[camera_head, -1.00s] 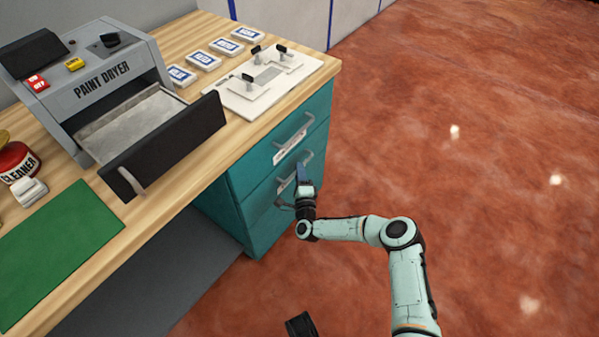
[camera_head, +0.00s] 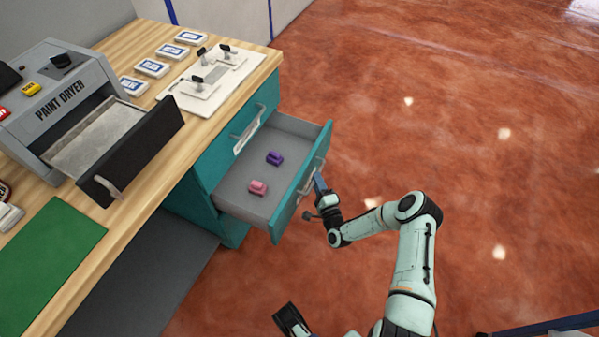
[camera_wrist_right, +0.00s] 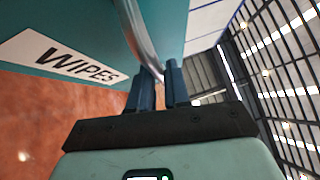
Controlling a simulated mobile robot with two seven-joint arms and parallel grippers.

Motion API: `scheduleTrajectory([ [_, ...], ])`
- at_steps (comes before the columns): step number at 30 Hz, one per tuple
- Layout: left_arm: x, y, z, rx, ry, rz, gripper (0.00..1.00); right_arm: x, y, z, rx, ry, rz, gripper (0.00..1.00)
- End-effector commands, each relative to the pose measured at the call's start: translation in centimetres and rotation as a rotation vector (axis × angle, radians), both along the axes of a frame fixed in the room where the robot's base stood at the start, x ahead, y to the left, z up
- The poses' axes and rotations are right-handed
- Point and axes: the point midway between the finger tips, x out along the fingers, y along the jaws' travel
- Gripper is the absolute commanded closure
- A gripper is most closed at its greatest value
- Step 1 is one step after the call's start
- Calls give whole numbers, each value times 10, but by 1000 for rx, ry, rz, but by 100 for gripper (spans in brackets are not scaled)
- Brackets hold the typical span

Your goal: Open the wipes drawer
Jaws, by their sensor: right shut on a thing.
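The wipes drawer (camera_head: 237,180) is pulled well out of the teal cabinet (camera_head: 205,172) in the head view. A pink toy-car-like item (camera_head: 258,187) and a purple one (camera_head: 275,158) lie apart on its grey floor. My right gripper (camera_head: 319,182) is at the outside of the drawer front. In the right wrist view my right gripper (camera_wrist_right: 159,82) is shut on the curved metal handle (camera_wrist_right: 138,38), beside the white WIPES label (camera_wrist_right: 62,60). A dark part that looks like my left gripper (camera_head: 291,321) shows at the bottom edge; its jaws are unclear.
Above the open drawer is a closed drawer with a handle (camera_head: 246,130). On the wooden worktop (camera_head: 140,185) stand the paint dryer (camera_head: 60,110) with its tray out, a green mat (camera_head: 45,250) and a white fixture board (camera_head: 225,80). The red floor (camera_head: 450,130) at right is clear.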

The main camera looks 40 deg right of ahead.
Motion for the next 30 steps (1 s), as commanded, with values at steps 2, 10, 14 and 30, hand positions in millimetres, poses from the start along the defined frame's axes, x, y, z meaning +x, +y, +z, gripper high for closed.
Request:
scheduleTrajectory([
  [2,-6,-3,6,-7,14,-7,57,-18,-8,2,-2,1,-1,100],
  [10,-17,-8,12,-21,45,-18,57,-55,-23,1,-3,-1,-1,100],
  [14,-19,-9,14,-25,52,-21,57,-63,-27,0,-2,0,0,100],
  [30,-21,-10,14,-26,55,-21,57,-68,-29,0,-3,-1,-1,67],
])
